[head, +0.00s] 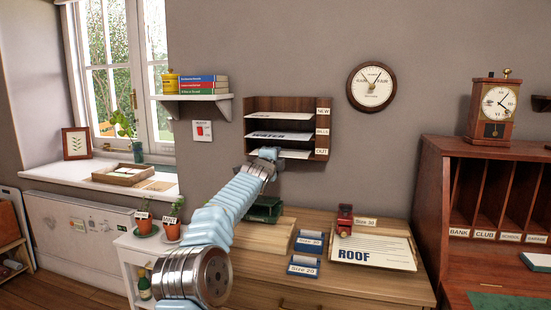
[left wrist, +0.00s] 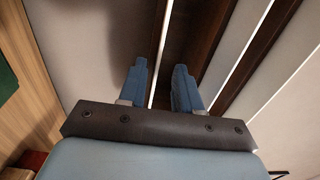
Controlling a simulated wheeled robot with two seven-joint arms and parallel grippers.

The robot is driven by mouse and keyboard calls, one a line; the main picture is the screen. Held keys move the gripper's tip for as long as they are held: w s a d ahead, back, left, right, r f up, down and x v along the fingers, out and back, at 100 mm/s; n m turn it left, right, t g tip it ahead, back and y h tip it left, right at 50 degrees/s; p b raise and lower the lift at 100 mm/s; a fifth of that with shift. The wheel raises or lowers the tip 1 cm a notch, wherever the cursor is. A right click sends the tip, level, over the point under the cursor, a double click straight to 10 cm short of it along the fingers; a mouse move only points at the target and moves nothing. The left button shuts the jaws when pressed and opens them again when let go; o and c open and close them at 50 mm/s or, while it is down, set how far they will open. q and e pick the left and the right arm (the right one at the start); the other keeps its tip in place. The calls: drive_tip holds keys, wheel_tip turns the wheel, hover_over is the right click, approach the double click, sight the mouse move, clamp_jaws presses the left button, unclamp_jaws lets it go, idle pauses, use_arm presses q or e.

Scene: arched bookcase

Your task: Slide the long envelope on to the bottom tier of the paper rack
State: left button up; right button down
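The wooden paper rack (head: 288,103) hangs on the wall in the head view, with three tiers of white papers and a label beside each. The bottom tier, beside the OUT label (head: 321,153), holds a white sheet or envelope (head: 296,154); I cannot tell whether it is the long envelope. My left gripper (head: 268,154) is at the left front of this tier. In the left wrist view, its blue fingers (left wrist: 160,88) stand apart, with a thin white edge between them and no visible grip on it. The dark rack boards (left wrist: 262,45) show beyond. My right gripper is out of view.
Below the rack, a wooden desk (head: 385,287) carries a ROOF paper (head: 372,253), a red stamp-like object (head: 345,220), blue Size 20 and Size 30 trays (head: 303,266) and a green object (head: 264,209).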

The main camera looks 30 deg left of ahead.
use_arm(q)
drive_tip(key=b+v, duration=1.1)
drive_tip(key=v, duration=0.2)
drive_tip(key=shift+s, duration=0.4)
drive_tip(key=shift+f, duration=0.15)
